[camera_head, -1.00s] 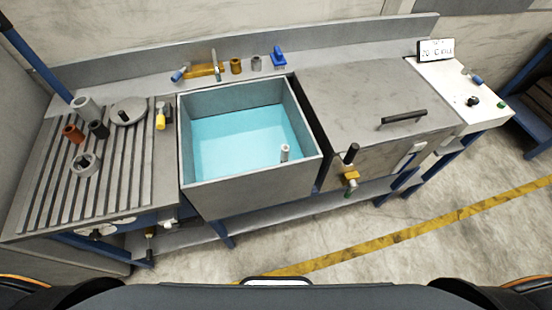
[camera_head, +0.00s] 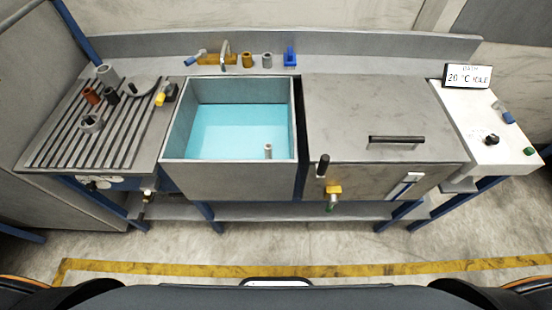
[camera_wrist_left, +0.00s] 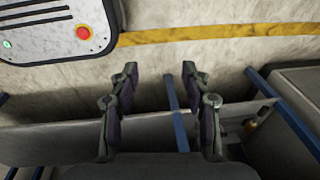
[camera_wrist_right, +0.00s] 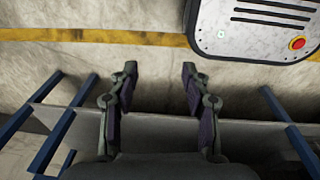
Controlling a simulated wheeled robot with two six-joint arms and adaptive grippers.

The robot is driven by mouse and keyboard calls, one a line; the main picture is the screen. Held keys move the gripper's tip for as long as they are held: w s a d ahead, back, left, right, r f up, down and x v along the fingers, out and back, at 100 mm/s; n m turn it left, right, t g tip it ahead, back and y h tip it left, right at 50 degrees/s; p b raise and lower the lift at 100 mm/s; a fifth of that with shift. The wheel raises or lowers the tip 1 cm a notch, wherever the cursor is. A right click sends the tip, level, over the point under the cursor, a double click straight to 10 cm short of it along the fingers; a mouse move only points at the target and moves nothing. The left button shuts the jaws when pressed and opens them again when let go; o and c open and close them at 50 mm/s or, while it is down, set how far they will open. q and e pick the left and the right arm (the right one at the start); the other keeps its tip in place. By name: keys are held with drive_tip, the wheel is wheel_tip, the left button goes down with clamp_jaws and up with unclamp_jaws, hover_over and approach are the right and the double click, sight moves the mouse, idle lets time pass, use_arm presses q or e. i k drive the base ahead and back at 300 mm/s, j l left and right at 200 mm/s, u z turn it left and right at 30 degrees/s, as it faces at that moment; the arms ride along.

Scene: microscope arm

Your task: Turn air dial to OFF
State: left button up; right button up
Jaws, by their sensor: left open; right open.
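I cannot tell for sure which control is the air dial. In the head view a black knob (camera_head: 491,139) stands on the white control panel (camera_head: 488,158) at the right, near a blue knob (camera_head: 508,118) and a green button (camera_head: 529,151). Small white plates (camera_head: 97,182) sit on the front under the slatted table at the left; their knob or lettering is too small to read. My left gripper (camera_wrist_left: 160,70) is open and empty above the floor and a low shelf. My right gripper (camera_wrist_right: 160,70) is also open and empty. Neither gripper shows in the head view.
A water-filled tank (camera_head: 176,138) stands mid-bench, beside a lidded box with a black handle (camera_head: 396,139). The slatted table (camera_head: 62,150) holds several small fittings. A display (camera_head: 468,76) stands behind the white panel. The floor (camera_head: 250,240) before the bench is clear.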

sight(91, 187)
drive_tip(key=u, duration=1.9)
